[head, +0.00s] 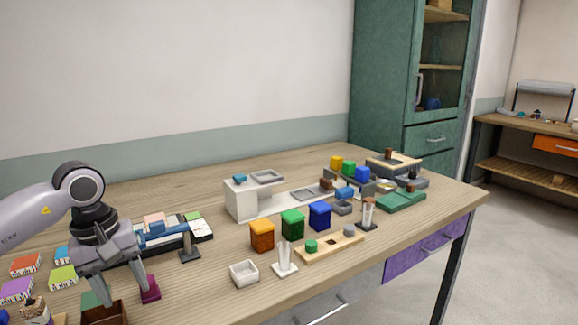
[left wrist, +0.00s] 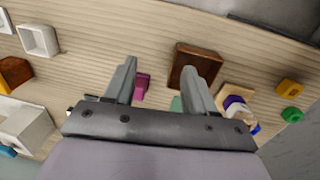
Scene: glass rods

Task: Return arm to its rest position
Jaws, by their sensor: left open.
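My left gripper (head: 123,292) hangs from my arm at the left of the head view, pointing down above the front left of the table. Its two fingers are apart with nothing between them. In the left wrist view the open fingers (left wrist: 160,78) frame a magenta block (left wrist: 142,88) and stand beside a brown open box (left wrist: 186,50), both below. In the head view the brown box (head: 103,314) is just below the fingers and the magenta block (head: 150,289) is beside them. Glass rods (head: 284,250) stand in a white holder, and others (head: 368,207) in a dark holder.
A white square dish (head: 244,273) and orange (head: 262,236), green (head: 292,224) and blue (head: 320,215) blocks stand mid-table. Colored boxes (head: 62,277) lie at left.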

